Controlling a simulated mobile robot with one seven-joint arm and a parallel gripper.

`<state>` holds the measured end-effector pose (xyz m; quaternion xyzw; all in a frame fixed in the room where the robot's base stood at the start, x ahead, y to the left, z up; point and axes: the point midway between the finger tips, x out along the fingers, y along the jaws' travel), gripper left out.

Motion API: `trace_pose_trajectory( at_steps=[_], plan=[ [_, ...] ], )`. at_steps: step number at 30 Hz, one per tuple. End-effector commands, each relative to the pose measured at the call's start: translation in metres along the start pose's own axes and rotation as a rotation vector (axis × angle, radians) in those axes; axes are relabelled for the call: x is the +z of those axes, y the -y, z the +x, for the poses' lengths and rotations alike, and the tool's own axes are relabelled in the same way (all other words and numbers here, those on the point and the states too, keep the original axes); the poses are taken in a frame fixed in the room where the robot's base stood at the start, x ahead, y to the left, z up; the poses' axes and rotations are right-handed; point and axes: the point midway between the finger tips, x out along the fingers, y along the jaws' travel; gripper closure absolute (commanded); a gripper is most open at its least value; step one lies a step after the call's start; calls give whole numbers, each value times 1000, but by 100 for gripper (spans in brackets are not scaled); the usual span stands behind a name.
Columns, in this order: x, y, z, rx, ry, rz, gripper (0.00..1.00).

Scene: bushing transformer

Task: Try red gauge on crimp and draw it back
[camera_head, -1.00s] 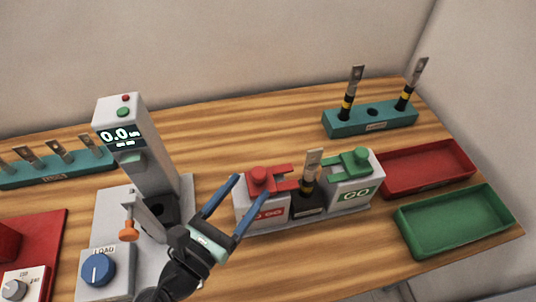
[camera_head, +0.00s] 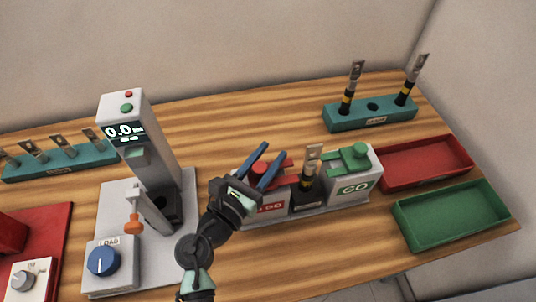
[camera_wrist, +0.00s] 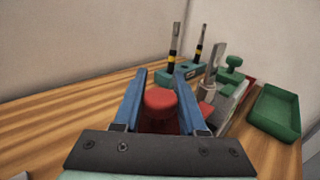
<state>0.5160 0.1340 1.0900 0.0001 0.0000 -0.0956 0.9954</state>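The red NO GO gauge (camera_head: 284,168) sits on its grey block at the left of the gauge stand. Its red knob (camera_wrist: 160,101) shows between my fingers in the wrist view. The crimp (camera_head: 312,158), a metal lug on a black and yellow bushing, stands upright in the black holder between the two blocks. The green GO gauge (camera_head: 354,158) rests on the right block. My gripper (camera_head: 264,164) is open, its blue fingers pointing at the red knob and partly hiding it in the head view. I cannot tell whether the fingers touch the knob.
A teal rack (camera_head: 370,115) with two upright bushings stands at the back right. A red tray (camera_head: 425,163) and a green tray (camera_head: 452,216) lie at the right. A grey press with a 0.0 display (camera_head: 124,132) stands left of my arm. The wood behind the gauge stand is clear.

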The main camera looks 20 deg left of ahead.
Motion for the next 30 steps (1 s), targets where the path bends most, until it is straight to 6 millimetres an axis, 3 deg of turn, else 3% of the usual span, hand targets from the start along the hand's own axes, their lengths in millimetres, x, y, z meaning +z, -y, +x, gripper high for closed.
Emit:
trace_pose_trajectory(
  at_steps=[1, 6, 30],
  plan=[
    [0, 0, 0, 0, 0, 0, 70],
    [0, 0, 0, 0, 0, 0, 100],
    [0, 0, 0, 0, 0, 0, 100]
  ],
)
